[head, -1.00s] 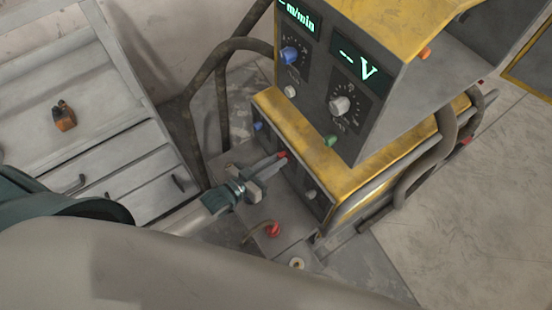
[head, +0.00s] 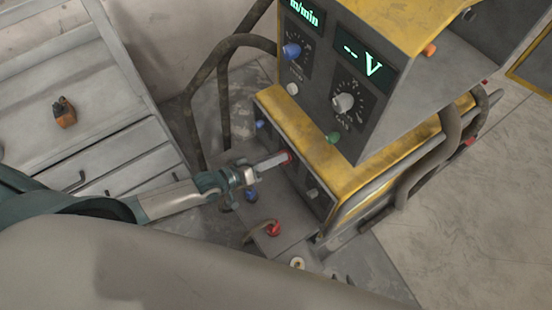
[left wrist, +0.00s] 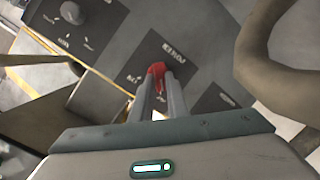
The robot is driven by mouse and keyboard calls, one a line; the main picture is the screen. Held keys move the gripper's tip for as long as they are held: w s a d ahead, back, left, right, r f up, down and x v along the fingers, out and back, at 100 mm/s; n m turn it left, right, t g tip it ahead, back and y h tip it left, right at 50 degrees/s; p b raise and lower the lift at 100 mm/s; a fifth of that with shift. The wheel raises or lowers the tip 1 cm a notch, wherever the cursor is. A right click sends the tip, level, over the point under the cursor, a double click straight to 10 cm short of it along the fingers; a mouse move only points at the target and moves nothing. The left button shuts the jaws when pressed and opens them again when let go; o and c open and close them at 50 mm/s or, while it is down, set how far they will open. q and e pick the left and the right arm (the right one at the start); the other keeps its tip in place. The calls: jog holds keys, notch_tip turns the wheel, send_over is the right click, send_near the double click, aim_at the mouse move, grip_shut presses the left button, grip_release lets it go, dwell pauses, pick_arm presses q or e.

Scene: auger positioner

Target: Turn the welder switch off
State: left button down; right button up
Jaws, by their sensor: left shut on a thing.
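The welder (head: 340,170) is a yellow and grey machine with a lower front panel facing left. Its red switch (head: 287,156) sits on that panel; it also shows in the left wrist view (left wrist: 156,70), with unreadable small labels around it. My left gripper (head: 282,160) reaches in from the left, with its fingers on either side of the red switch and closed on it. In the left wrist view the two grey fingers (left wrist: 158,92) point at the panel with the red knob between their tips. The welder's displays (head: 362,58) are lit green. My right gripper is not in view.
Below are blue (head: 251,195) and red (head: 273,229) connectors. Dark tubing (head: 225,75) curves behind my left gripper. A grey drawer cabinet (head: 90,150) stands at the left. Open floor lies right.

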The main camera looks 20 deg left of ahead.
jog(key=shift+w+a+r, duration=0.1)
jog(key=shift+a, duration=0.05)
pick_arm(q)
jog(key=c, duration=1.9)
grip_release()
jog(key=shift+o, duration=0.9)
pick_arm(e)
jog(key=shift+s+f, duration=0.2)
jog(key=shift+s, duration=0.15)
pick_arm(q)
jog(key=shift+s+a, duration=0.1)
